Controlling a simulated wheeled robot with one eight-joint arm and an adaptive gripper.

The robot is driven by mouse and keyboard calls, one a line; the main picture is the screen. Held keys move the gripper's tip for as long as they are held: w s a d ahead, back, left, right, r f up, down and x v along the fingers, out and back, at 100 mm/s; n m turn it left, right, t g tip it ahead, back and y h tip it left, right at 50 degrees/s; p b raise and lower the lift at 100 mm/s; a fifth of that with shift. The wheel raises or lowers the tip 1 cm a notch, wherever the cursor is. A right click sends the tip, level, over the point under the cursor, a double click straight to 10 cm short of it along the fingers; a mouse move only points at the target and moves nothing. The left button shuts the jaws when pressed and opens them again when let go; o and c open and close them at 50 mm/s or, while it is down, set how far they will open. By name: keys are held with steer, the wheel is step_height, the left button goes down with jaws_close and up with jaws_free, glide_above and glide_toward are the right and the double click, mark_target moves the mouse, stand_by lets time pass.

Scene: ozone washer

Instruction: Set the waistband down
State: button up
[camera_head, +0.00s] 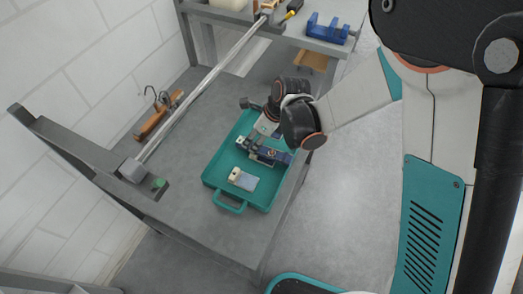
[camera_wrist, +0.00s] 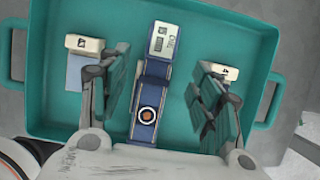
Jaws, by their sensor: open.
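A dark blue band-like piece, which I take as the waistband (camera_wrist: 148,100), lies in the teal tray (camera_wrist: 50,118). It has a white end with a small display and a round orange-centred part. In the head view the blue piece (camera_head: 268,155) is in the tray's middle, partly hidden by my gripper. My gripper (camera_wrist: 160,88) is open above the tray, one finger on each side of the blue piece, with visible gaps. The head view shows my gripper (camera_head: 258,143) low over the tray.
A white-topped pale blue piece (camera_head: 243,180) lies near the tray's front handle. A second white-topped piece (camera_wrist: 220,71) is partly hidden by a finger. A metal bar (camera_head: 200,88) runs along the grey table's (camera_head: 185,185) left side, beside a wooden-handled tool (camera_head: 158,115).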

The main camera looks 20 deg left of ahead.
steer(key=b+x, duration=0.2)
steer(key=x, duration=0.2)
steer(key=shift+a+f, duration=0.1)
steer(key=shift+f, duration=0.2)
steer(key=c, duration=1.3)
steer(key=shift+r, duration=0.2)
